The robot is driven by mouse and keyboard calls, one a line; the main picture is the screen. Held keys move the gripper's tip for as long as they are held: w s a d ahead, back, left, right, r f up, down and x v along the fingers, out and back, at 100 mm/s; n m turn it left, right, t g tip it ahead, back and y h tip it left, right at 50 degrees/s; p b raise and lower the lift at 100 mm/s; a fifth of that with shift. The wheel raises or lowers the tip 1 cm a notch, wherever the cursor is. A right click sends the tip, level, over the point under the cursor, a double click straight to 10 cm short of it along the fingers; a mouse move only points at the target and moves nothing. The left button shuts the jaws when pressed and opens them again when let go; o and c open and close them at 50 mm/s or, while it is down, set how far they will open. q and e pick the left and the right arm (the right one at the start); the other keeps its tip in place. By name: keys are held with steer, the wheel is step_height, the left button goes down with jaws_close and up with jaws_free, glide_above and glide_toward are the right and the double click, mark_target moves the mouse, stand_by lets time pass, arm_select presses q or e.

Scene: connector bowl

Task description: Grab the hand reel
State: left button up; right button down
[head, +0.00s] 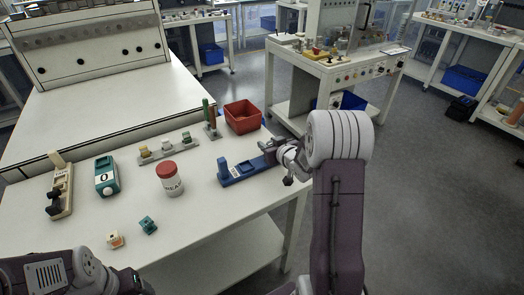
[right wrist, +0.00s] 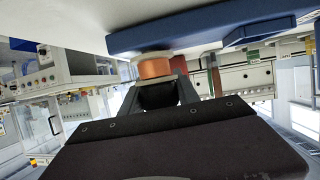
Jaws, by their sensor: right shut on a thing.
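The hand reel, which I take to be the copper-coloured spool with a pale flange (right wrist: 154,68), sits between my right gripper's fingers in the right wrist view. My right gripper (head: 269,151) is shut on it at the right end of the blue stand (head: 242,171), near the table's right edge. The blue stand also shows close above the reel in the right wrist view (right wrist: 205,27); I cannot tell whether they touch. In the head view the gripper hides most of the reel.
On the white table (head: 215,220) stand a red-lidded jar (head: 170,181), a teal device (head: 107,175), a red bin (head: 242,117) and a wooden rack (head: 168,147). Two small connectors (head: 148,225) (head: 115,239) lie near the front. The table's front right is clear.

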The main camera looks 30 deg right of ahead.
steer(key=r, duration=0.1)
steer(key=r+p, duration=0.1)
steer(key=r, duration=0.1)
steer(key=d+r+p, duration=0.1)
steer(key=shift+s+r, duration=0.35)
steer(key=s+d+r+p, duration=0.3)
steer(key=s+d+r, duration=0.3)
steer(key=s, duration=0.2)
steer(key=shift+s+d+p, duration=0.15)
steer(key=shift+d+p, duration=0.05)
steer(key=shift+p, duration=0.1)
